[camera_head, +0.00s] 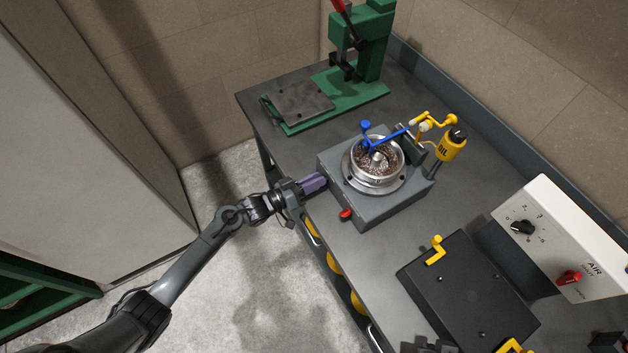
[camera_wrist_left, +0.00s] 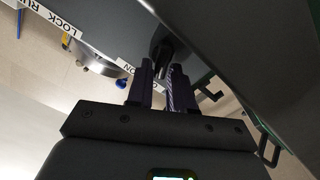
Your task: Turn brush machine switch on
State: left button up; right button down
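The brush machine (camera_head: 375,211) is a grey box on the bench with a round metal bowl (camera_head: 377,162) on top. In the left wrist view a dark switch knob (camera_wrist_left: 163,47) stands out from its side, near a label (camera_wrist_left: 126,68) partly reading "ON". My left gripper (camera_head: 316,182), with purple fingers, is at the machine's left side. In the wrist view its fingers (camera_wrist_left: 161,75) are parted, with the knob at the gap between their tips; I cannot tell whether they touch it.
A red knob (camera_head: 346,214) is on the machine's front edge, close to my left gripper. A green press (camera_head: 365,50) stands behind. A yellow oil bottle (camera_head: 452,146), black box (camera_head: 470,285) and white air panel (camera_head: 545,215) are to the right. Open floor lies left of the bench.

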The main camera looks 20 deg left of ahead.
pick_arm(q)
grip_shut()
pick_arm(e)
jog(key=shift+d, duration=0.1)
